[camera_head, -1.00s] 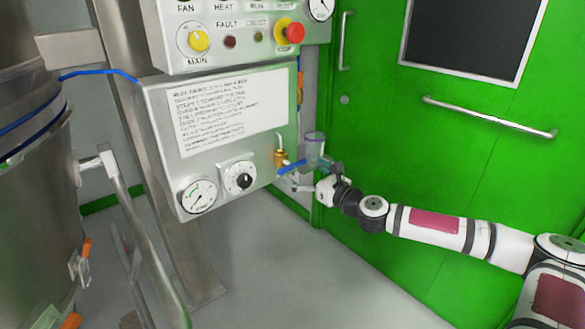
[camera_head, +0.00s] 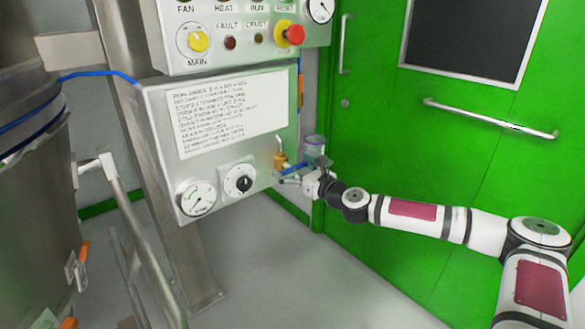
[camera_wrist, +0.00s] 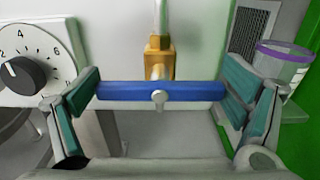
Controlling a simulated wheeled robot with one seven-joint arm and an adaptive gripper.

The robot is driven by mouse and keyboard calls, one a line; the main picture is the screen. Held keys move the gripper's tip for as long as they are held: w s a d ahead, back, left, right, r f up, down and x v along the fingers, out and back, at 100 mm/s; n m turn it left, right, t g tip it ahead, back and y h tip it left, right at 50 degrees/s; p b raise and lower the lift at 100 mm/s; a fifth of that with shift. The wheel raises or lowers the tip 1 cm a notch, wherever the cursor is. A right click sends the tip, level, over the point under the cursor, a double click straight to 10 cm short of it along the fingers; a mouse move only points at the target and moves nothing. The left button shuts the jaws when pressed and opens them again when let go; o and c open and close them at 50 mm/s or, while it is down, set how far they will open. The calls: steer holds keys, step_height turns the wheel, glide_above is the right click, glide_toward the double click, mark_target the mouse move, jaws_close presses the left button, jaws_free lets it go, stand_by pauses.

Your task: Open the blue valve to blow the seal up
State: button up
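The blue valve handle (camera_wrist: 160,91) lies level across the middle of the wrist view, with a pale screw at its centre. It sits on a brass valve body (camera_wrist: 159,58) with a pipe rising above. In the head view the blue handle (camera_head: 294,168) shows at the lower right edge of the grey control box. My gripper (camera_wrist: 162,92) is open wide in front of the valve, one teal-padded finger by each end of the handle. I cannot tell whether the pads touch it. In the head view my gripper (camera_head: 290,178) is just below the handle.
The control box (camera_head: 150,120) carries a gauge (camera_head: 198,197) and a black-knobbed dial (camera_head: 239,181). A clear cup with a purple rim (camera_wrist: 283,62) is close to the right finger. A green door (camera_head: 460,160) stands behind my arm. A steel vessel (camera_head: 30,210) is at left.

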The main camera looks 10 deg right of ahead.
steer(key=shift+n, duration=0.5)
steer(key=n, duration=0.2)
steer(key=n+b, duration=0.1)
steer(key=shift+s+a+f+n, duration=0.1)
steer(key=shift+a+f+n, duration=0.05)
steer(key=shift+n, duration=0.25)
steer(key=n+b, duration=0.1)
steer(key=n, duration=0.3)
steer(key=shift+a+f+n, duration=0.1)
steer(key=shift+a+n, duration=0.05)
steer(key=shift+n, duration=0.15)
steer(key=n+b, duration=0.1)
steer(key=n, duration=0.3)
steer(key=shift+s+f, duration=0.1)
steer(key=shift+f+n+b, duration=0.15)
steer(key=shift+n+b, duration=0.5)
steer(key=shift+n, duration=1.85)
steer(key=o, duration=0.9)
